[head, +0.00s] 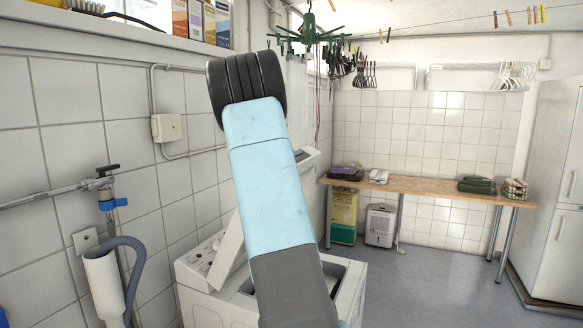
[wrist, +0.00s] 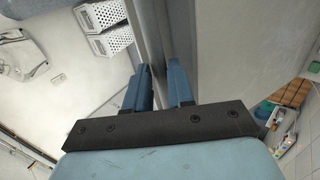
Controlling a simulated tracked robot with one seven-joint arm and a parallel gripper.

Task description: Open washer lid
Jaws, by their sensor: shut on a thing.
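The white washer (head: 195,285) stands low in the middle of the head view, largely behind my arm. Its lid (head: 233,245) is raised at a steep tilt, with a dark opening (head: 333,272) showing in the washer's top. In the wrist view, my gripper (wrist: 160,78) has its blue fingers on either side of the edge of a grey panel, which looks like the lid (wrist: 230,50). The gripper is shut on that edge. In the head view my arm hides the gripper and the middle of the lid.
A pipe with a tap (head: 103,178) and a grey hose (head: 135,265) are on the left wall. A wooden table (head: 420,186) stands at the back, with a white cabinet (head: 560,180) at right. The floor (head: 440,280) between is clear.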

